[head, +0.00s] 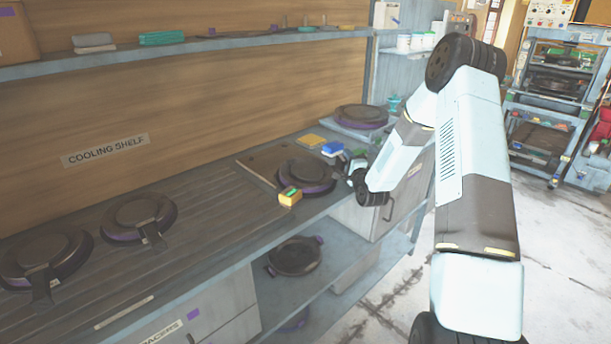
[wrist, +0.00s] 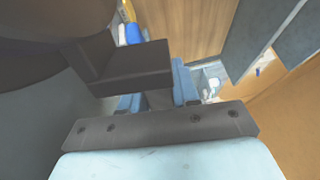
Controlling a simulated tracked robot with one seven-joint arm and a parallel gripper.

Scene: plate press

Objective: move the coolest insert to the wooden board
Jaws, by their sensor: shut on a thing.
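My gripper (head: 352,170) is shut on the handle of a dark round insert (head: 305,172) with a purple rim. In the wrist view the dark handle (wrist: 156,98) sits between my gripper's fingers (wrist: 158,92), and the insert's dark body (wrist: 45,25) fills the upper left. The insert overlaps the right part of the wooden board (head: 255,160); I cannot tell whether it rests on it or hangs just above. Two similar inserts, one at far left (head: 42,258) and one beside it (head: 138,215), lie on the ribbed cooling shelf (head: 190,240). No temperature reading is legible.
Another insert (head: 362,115) lies at the counter's back right, and one (head: 295,256) is on the lower shelf. A yellow-green block (head: 290,197) stands close in front of the held insert. A blue block (head: 332,148) and a yellow pad (head: 311,140) lie behind it.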

